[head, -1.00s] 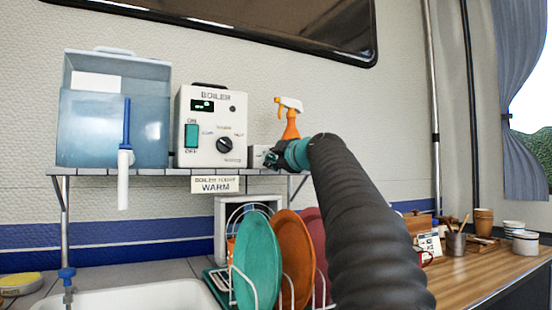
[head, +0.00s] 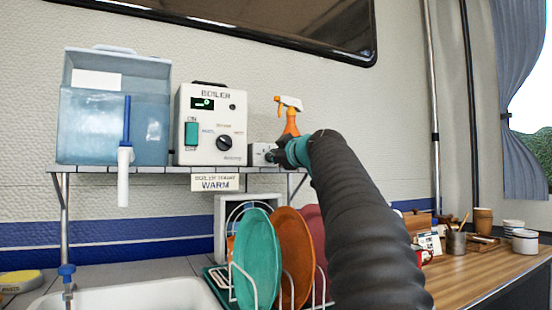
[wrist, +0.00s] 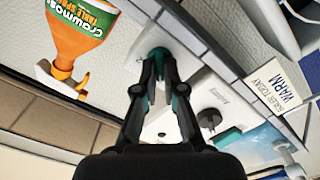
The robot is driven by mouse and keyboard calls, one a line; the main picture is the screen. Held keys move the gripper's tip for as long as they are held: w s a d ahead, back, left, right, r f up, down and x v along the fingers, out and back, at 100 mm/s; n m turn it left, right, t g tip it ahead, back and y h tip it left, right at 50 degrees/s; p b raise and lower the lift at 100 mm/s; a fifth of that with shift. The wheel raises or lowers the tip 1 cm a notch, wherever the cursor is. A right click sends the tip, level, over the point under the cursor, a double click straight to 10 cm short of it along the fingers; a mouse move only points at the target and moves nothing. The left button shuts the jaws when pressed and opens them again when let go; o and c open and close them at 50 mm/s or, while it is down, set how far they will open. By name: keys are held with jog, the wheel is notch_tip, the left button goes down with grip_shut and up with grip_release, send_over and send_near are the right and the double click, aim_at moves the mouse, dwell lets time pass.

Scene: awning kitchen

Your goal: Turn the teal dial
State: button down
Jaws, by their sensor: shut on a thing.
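My gripper (head: 276,157) is at the small white box (head: 259,153) on the shelf, right of the boiler. In the wrist view its fingers (wrist: 159,66) are closed in at the front of that box, and a bit of the teal dial (wrist: 160,57) shows between the fingertips. Most of the dial is hidden by the fingers, so its angle cannot be read. In the head view the dial is hidden behind my gripper. The boiler (head: 211,105) has a black knob (head: 224,143) and a teal switch (head: 192,133). A sign under the shelf reads WARM (head: 215,183).
An orange spray bottle (head: 290,122) stands close behind my gripper. A water tank (head: 88,125) is at the shelf's left. Below are plates in a rack (head: 256,262) and a sink (head: 130,296). A wooden counter (head: 480,268) with cups is at right.

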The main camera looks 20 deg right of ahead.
jog(key=shift+d+m+p, duration=0.15)
jog(key=shift+m+p, duration=0.7)
jog(key=shift+m, duration=4.15)
jog(key=shift+d+m+p, duration=0.1)
jog(key=shift+m+p, duration=0.7)
jog(key=shift+m, duration=4.2)
jog(key=c, duration=1.3)
grip_release()
jog(key=shift+f, duration=0.1)
jog(key=s, duration=1.2)
jog(key=shift+d, duration=0.2)
